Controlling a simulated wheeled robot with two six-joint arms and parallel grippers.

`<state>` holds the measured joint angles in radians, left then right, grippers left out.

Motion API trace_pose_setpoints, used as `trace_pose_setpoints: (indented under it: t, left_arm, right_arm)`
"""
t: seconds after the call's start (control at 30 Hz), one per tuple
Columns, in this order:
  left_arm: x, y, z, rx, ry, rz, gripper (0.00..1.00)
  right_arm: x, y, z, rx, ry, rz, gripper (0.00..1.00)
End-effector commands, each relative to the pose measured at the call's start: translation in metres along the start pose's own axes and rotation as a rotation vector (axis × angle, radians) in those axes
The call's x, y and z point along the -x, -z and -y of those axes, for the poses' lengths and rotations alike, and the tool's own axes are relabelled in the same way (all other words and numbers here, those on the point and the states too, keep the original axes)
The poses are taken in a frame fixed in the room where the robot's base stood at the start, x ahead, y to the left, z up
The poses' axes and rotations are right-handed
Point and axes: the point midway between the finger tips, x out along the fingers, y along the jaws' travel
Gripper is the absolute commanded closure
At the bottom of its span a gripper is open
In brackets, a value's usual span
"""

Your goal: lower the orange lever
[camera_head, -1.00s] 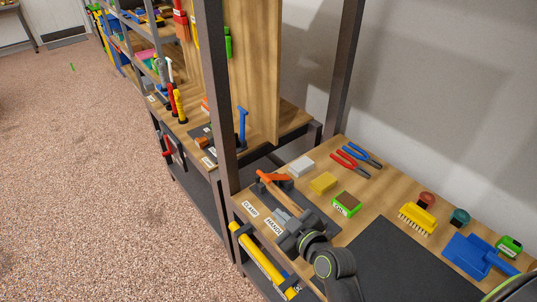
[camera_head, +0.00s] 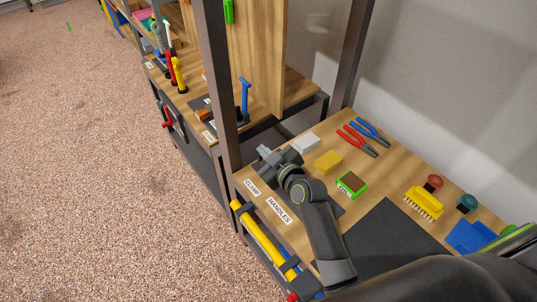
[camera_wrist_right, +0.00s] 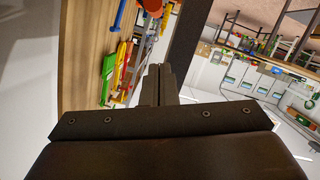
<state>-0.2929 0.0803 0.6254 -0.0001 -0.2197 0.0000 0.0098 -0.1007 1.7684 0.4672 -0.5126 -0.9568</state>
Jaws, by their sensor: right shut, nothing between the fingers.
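My right gripper (camera_head: 264,152) is over the clamp end of the near bench, close to the CLAMP label (camera_head: 252,187). Its fingers are shut with nothing between them; the closed fingertips also show in the right wrist view (camera_wrist_right: 160,68). The orange lever on its dark clamp base does not show in the head view now; my gripper and wrist cover that spot. I cannot tell whether the fingers touch the lever. My left gripper is not in view.
A white block (camera_head: 306,143), a yellow sponge (camera_head: 328,162) and a green-edged block (camera_head: 351,185) lie right of my gripper. Red pliers (camera_head: 357,141) lie behind them. A dark upright post (camera_head: 216,80) stands to the left. A HANDLES label (camera_head: 279,210) is at the front edge.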

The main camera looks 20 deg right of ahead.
Motion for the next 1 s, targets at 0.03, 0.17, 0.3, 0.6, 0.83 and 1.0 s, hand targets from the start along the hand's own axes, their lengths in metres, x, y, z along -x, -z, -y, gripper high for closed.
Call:
trace_pose_setpoints:
  t: [0.03,0.17,0.3,0.6,0.83,1.0]
  left_arm:
    - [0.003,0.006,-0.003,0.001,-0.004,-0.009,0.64]
    - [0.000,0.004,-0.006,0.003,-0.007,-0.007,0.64]
    - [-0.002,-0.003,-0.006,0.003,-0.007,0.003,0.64]
    - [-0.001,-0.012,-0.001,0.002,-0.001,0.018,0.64]
    - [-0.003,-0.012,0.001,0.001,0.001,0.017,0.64]
    - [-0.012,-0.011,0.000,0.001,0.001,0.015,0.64]
  right_arm:
    - [-0.007,0.002,-0.001,0.001,0.001,0.000,1.00]
    - [-0.011,-0.022,0.000,0.000,0.001,0.004,1.00]
    - [-0.014,-0.034,0.000,0.001,0.001,0.001,1.00]
    - [-0.015,-0.039,0.000,0.000,-0.001,0.000,1.00]
    - [-0.016,-0.040,0.000,0.002,-0.001,0.000,1.00]
    - [-0.017,-0.045,0.002,0.029,-0.008,0.000,1.00]
